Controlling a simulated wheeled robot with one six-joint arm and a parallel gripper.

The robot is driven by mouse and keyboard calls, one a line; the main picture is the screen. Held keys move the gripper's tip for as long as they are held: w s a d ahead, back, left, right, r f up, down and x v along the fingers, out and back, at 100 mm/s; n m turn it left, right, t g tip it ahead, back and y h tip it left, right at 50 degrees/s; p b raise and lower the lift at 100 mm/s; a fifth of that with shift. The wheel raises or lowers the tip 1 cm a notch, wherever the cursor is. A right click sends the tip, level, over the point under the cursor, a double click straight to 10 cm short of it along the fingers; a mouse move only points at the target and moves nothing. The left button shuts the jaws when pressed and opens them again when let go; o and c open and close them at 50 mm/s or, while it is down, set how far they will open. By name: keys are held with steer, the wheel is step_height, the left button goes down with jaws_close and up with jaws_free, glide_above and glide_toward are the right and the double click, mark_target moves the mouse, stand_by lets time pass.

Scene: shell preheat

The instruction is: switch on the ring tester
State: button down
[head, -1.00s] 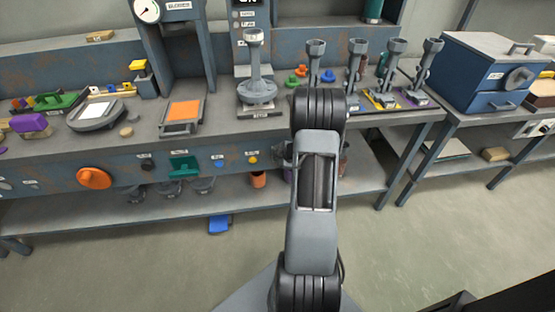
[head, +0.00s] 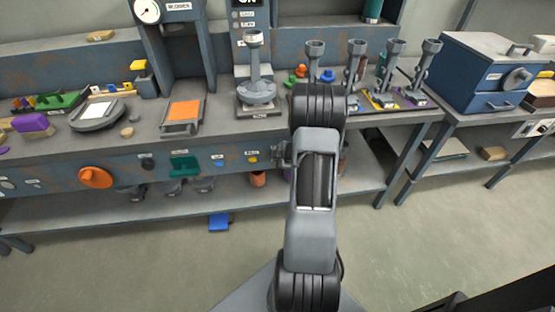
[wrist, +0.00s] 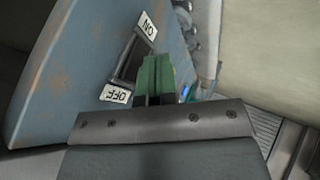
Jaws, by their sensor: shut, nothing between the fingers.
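In the wrist view a switch plate (wrist: 124,62) sits on a blue, rust-flecked panel, with an ON label (wrist: 148,26) at one end and an OFF label (wrist: 115,93) at the other. A dark frame runs between the labels. My gripper (wrist: 154,72) is shut and empty, its green fingers right beside the switch. I cannot tell whether they touch it, and its lever position is unclear. In the head view, a stand with a dished base (head: 257,92) and a cut-off display (head: 247,8) may be the ring tester. My arm hides most of my gripper there.
The bench front carries an orange knob (head: 95,177), a teal handle (head: 184,166) and small buttons. Several upright grey posts stand right of the dished stand. A blue cabinet (head: 495,75) stands on the right bench. The floor in front is mostly clear.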

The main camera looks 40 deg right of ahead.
steer(key=s+r+p, duration=0.3)
steer(key=s+r, duration=0.3)
steer(key=s, duration=0.3)
steer(key=s+d+f+m+g+h, duration=0.1)
steer(key=s+d+m+g+h, duration=0.2)
steer(key=s+d+m+h, duration=0.15)
step_height(320, 180, up, 7)
steer(key=s+a+m+g+h+p, duration=0.1)
steer(key=s+a+m+g+p, duration=0.15)
steer(key=m, duration=0.25)
steer(key=a+r+y+p, duration=0.2)
steer(key=a+r+p, duration=0.2)
steer(key=a+r, duration=0.7)
steer(key=s+a+r+m+y+p, duration=0.1)
steer(key=a+r+y+p, duration=0.1)
steer(key=a+r, duration=0.9)
steer(key=a+t+p, duration=0.1)
steer(key=a, duration=0.6)
steer(key=shift+s+r+y+p, duration=0.15)
steer(key=shift+r+y+p, duration=0.1)
steer(key=shift+y+p, duration=0.15)
